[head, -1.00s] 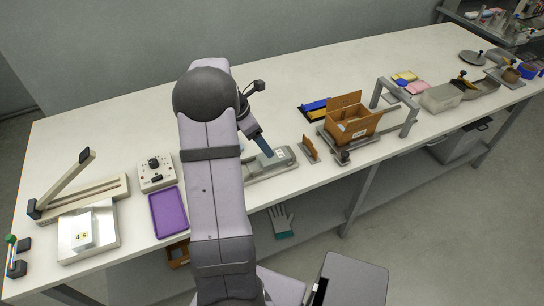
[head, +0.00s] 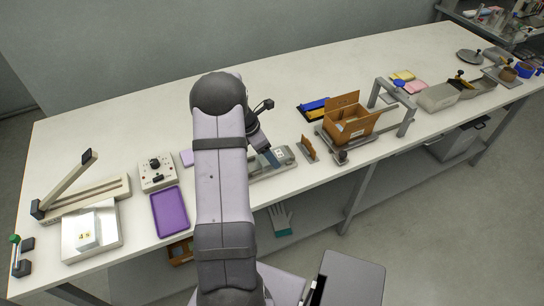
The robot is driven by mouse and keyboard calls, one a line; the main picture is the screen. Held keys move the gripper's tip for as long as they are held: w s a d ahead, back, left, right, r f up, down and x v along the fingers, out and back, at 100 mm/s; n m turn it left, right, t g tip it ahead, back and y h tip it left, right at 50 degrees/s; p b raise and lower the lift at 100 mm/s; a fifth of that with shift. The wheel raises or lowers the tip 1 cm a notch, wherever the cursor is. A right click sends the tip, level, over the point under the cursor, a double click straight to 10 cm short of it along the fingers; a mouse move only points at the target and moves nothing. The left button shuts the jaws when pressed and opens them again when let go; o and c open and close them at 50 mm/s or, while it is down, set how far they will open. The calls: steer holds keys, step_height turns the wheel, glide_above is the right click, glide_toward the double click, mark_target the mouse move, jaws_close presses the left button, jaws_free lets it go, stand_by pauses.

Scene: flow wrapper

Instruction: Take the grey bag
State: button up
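My gripper (head: 272,157) is low over a grey tray-like fixture (head: 287,163) near the front edge of the bench, just left of a small upright brown piece. Its dark blue-grey fingertips are small and partly behind my arm, so I cannot tell whether they are apart or hold anything. I cannot clearly make out a grey bag. A pale grey item with a white label lies at the fixture, but I cannot tell what it is. My arm hides the fixture's left part.
A purple tray (head: 170,212), a control box (head: 157,172) and a bag sealer (head: 80,198) stand left. The back of the bench is clear.

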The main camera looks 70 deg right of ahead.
steer(key=shift+x, duration=0.85)
steer(key=c, duration=1.1)
step_height(320, 180, up, 10)
steer(key=b, duration=0.1)
steer(key=shift+b, duration=0.3)
